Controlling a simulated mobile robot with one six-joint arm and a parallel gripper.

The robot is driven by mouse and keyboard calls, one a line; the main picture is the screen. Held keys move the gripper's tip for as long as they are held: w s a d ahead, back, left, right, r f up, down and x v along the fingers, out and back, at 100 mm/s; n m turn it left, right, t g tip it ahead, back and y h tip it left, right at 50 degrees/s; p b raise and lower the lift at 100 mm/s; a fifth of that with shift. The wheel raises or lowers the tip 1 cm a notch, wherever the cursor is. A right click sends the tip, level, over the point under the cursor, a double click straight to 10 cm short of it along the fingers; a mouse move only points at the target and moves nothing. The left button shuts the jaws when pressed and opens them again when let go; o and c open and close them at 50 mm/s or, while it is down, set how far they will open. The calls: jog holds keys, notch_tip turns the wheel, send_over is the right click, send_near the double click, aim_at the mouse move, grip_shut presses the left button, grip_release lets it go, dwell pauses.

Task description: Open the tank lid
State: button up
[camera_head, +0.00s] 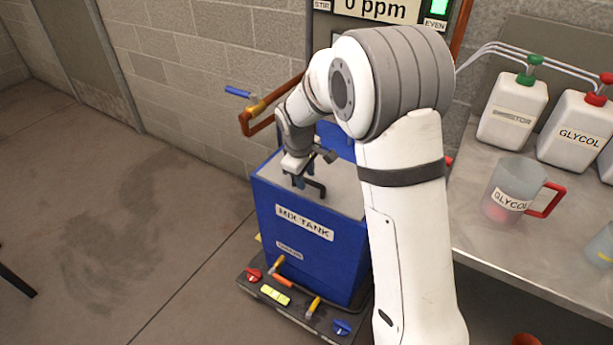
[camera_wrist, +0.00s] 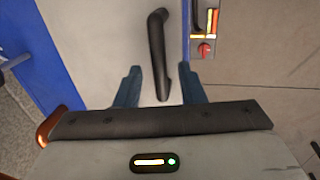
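A black bar handle (camera_head: 318,188) is on the lid. My gripper (camera_head: 299,182) is over the lid at the handle. In the wrist view, the handle (camera_wrist: 156,45) runs over the pale lid (camera_wrist: 108,45), with its near end between the two blue fingers of my gripper (camera_wrist: 160,88). The fingers are apart, with a gap on each side of the handle. Contact cannot be seen.
A metal bench (camera_head: 540,255) at right holds a glycol jug (camera_head: 514,190) with a red handle and white canisters (camera_head: 580,130). A copper pipe (camera_head: 262,122) with a blue lever sticks out left of the tank. A dark base with valves (camera_head: 300,310) lies in front.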

jog(key=shift+f, duration=0.1)
grip_shut()
dwell(0.3)
